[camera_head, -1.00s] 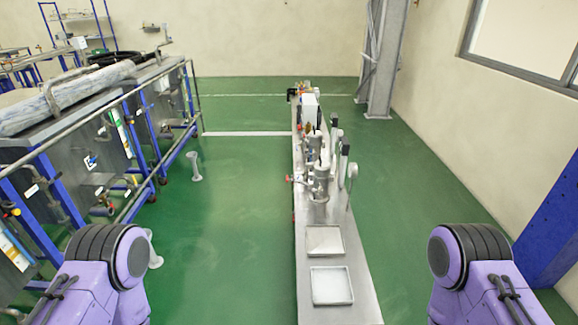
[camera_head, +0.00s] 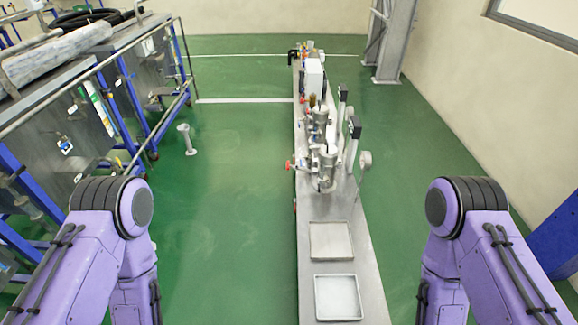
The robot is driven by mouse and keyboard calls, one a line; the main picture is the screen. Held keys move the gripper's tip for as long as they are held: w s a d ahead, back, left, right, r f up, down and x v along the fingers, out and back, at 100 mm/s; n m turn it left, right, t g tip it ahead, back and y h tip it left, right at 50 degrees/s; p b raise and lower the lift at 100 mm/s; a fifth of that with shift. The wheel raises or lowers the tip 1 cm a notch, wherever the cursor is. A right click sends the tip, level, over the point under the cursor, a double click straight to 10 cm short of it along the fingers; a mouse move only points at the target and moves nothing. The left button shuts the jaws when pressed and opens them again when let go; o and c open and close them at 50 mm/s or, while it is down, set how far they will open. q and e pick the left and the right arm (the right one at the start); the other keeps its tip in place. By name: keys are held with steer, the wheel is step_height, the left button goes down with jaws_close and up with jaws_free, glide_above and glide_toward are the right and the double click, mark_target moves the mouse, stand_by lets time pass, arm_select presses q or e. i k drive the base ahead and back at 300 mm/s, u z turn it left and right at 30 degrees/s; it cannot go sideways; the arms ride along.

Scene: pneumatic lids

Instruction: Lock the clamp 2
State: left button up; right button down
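A long narrow steel bench (camera_head: 368,262) runs away from me in the middle of the view. Metal cylindrical vessels stand on it: a nearer one (camera_head: 326,168) and one behind it (camera_head: 318,124). Upright posts with dark tops, a nearer one (camera_head: 353,140) and a farther one (camera_head: 342,100), stand to the right of the vessels. Clamps are too small to tell apart, and I cannot tell which is clamp 2. My two purple arms show at the lower left and lower right. Both grippers are out of view.
Two shallow trays, a farther one (camera_head: 330,241) and a nearer one (camera_head: 338,297), lie on the bench's near end. A white box (camera_head: 315,75) stands farther back. Railed tanks line the left.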

mark_target(295, 167)
steer(key=k, duration=0.5)
steer(key=u, duration=1.6)
steer(key=i, duration=2.45)
steer(key=z, duration=3.25)
steer(key=i, duration=0.35)
steer(key=z, duration=0.1)
